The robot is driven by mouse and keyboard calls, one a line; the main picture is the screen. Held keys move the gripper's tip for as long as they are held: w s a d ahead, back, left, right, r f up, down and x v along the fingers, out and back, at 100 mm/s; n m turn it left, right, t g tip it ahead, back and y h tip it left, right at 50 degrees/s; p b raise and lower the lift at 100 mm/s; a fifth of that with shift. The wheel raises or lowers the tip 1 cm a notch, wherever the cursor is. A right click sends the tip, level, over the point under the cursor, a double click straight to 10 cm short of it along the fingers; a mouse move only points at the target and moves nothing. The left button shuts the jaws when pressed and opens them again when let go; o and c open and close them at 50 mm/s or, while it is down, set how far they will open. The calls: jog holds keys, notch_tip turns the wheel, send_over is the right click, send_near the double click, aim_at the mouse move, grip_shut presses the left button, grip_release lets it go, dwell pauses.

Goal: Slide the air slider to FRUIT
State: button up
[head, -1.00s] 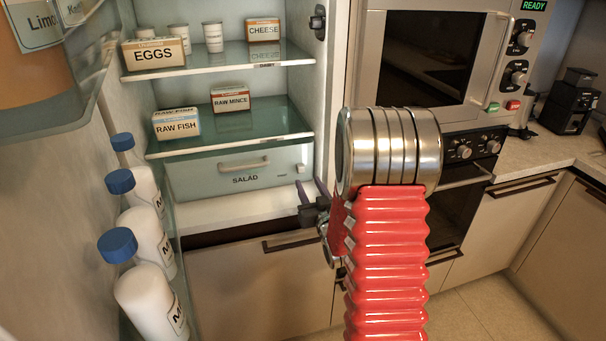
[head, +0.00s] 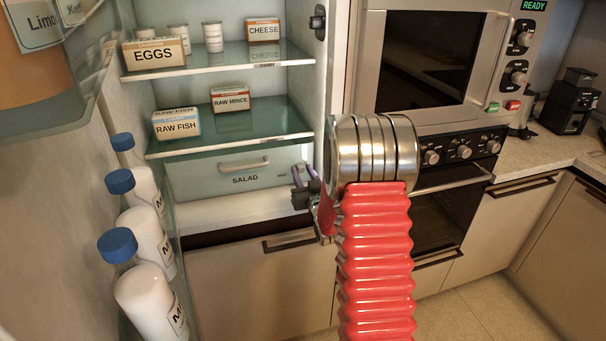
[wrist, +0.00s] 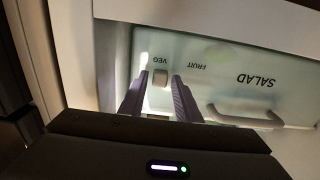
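My gripper (wrist: 160,93) is open, with one purple finger on each side of the knob. I cannot tell whether either finger touches it. In the head view my gripper (head: 303,178) is at the drawer's right end and hides the knob.
The drawer handle (wrist: 245,117) is right of my fingers in the wrist view. A glass shelf (head: 235,138) with RAW FISH and RAW MINCE boxes is above the drawer. White bottles (head: 148,235) with blue caps line the door at left.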

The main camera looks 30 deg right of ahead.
grip_shut()
